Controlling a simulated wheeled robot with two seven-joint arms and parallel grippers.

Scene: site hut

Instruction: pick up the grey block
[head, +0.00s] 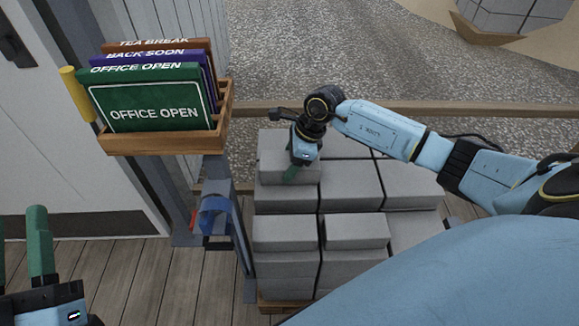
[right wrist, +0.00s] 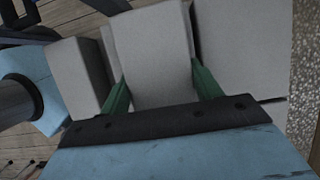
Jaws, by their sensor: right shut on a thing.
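My right gripper (head: 292,175) is over the back left of a stack of grey blocks. Its green fingers are shut on a grey block (head: 273,158), with one finger on each side of it in the right wrist view (right wrist: 152,50). I cannot tell whether this block touches the blocks under it. In the head view the gripper hides part of it. My left gripper (head: 22,245) is at the lower left, open and empty, its green fingers apart.
Several more grey blocks (head: 348,188) are stacked around the held one on a wooden pallet (head: 280,306). A wooden sign rack (head: 165,142) with a green "OFFICE OPEN" sign (head: 150,105) stands to the left. A wooden rail (head: 420,107) runs behind the stack.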

